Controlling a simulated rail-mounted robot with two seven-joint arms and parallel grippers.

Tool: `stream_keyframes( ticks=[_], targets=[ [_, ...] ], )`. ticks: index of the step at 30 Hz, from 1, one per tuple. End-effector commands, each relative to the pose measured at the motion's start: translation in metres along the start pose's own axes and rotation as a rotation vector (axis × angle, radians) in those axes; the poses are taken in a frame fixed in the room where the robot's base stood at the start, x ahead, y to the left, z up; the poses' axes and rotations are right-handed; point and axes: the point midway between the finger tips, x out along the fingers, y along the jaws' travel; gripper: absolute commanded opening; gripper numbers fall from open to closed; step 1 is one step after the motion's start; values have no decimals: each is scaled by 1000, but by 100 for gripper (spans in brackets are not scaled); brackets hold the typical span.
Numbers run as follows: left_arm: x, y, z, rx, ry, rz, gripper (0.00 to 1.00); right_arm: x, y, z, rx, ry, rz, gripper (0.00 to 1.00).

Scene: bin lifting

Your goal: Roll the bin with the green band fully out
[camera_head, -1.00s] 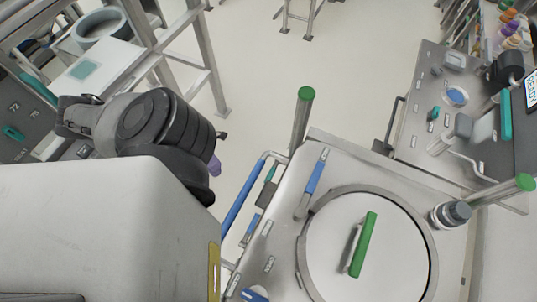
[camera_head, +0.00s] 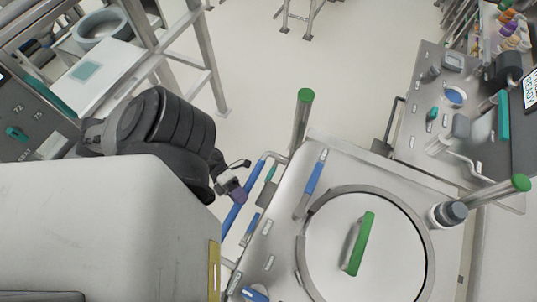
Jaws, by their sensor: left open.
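A large pale bin or vessel housing stands at the lower right, with a round lid (camera_head: 385,265) that has a green handle (camera_head: 359,244). A post with a green cap (camera_head: 305,95) rises at its far left corner, and another green cap (camera_head: 521,183) shows at the right. A bent rail with a blue sleeve (camera_head: 232,217) runs along its left side. My left gripper (camera_head: 240,178) is small in view, open and empty, by the upper part of this rail; I cannot tell whether it touches. I see no clear green band on a bin wall. My right gripper is not in view.
A metal frame (camera_head: 205,60) with a white shelf stands at the upper left. A grey bench (camera_head: 415,110) with small items is at the upper right. The pale floor (camera_head: 265,75) between them is clear.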

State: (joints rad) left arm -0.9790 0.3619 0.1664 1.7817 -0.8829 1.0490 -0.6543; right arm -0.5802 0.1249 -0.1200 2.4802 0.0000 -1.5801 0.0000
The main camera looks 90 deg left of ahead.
Motion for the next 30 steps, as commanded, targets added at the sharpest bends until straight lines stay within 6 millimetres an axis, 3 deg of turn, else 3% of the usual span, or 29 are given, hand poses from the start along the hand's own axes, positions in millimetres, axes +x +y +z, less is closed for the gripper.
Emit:
stream_keyframes(
  ticks=[13,30],
  targets=[
    [6,0,0,1,-1,0,56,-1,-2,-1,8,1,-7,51],
    [6,0,0,1,0,0,1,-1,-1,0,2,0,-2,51]
  ],
)
